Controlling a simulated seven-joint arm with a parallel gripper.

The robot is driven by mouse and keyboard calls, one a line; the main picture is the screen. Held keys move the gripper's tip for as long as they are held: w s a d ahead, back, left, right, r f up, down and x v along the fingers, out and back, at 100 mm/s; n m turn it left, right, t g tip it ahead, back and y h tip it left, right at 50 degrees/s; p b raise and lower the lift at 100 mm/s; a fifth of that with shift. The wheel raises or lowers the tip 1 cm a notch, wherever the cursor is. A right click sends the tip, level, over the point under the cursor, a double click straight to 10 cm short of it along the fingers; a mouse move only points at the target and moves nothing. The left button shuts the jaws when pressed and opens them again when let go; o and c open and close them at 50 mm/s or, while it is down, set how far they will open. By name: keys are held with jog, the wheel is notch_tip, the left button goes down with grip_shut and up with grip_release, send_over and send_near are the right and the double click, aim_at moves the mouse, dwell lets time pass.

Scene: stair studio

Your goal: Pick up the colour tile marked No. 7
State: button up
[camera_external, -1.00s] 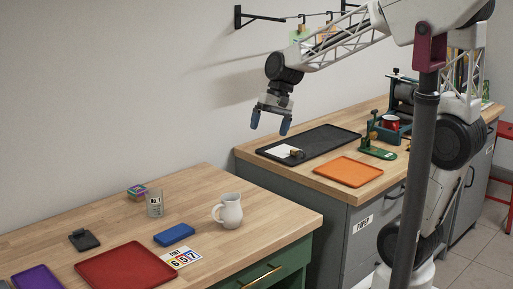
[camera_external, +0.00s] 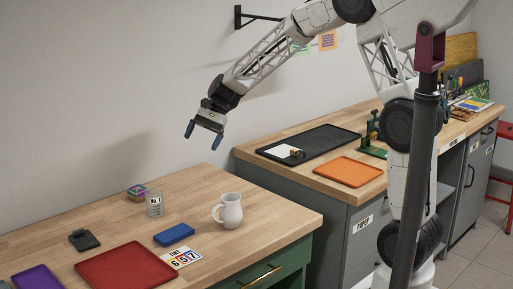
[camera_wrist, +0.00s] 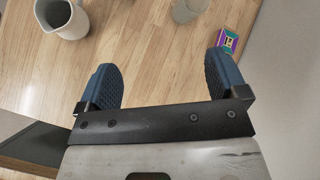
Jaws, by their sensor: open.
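A small stack of coloured tiles (camera_external: 137,192) sits at the back of the near wooden bench; it also shows in the wrist view (camera_wrist: 228,41), with a purple-edged top tile. Its markings are too small to read. A white card (camera_external: 182,258) reading "TINT" with digits that look like 6, 5, 7 lies by the red tray. I cannot tell which tile is No. 7. My gripper (camera_external: 203,135) is open and empty, in the air above the back right of the near bench. In the wrist view both blue fingers (camera_wrist: 163,72) are apart over bare wood.
On the near bench are a glass beaker (camera_external: 155,203) beside the stack, a white jug (camera_external: 228,211), a blue block (camera_external: 174,235), a red tray (camera_external: 120,272), a purple tray (camera_external: 37,279) and a black object (camera_external: 83,240). The second bench holds an orange tray (camera_external: 347,172).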

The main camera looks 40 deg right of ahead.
jog(key=w+a+f+m+y, duration=0.25)
jog(key=w+a+f, duration=0.25)
jog(key=w+f, duration=0.4)
jog(key=m+y, duration=0.3)
jog(key=m, duration=0.1)
send_near(138, 189)
jog(key=shift+h+x, duration=0.25)
jog(key=shift+x, duration=0.9)
jog(key=shift+w+r, duration=0.15)
jog(key=shift+r, duration=0.05)
jog(key=shift+x, duration=1.3)
jog(key=shift+x, duration=2.6)
jog(key=shift+f, duration=0.15)
jog(key=c, duration=1)
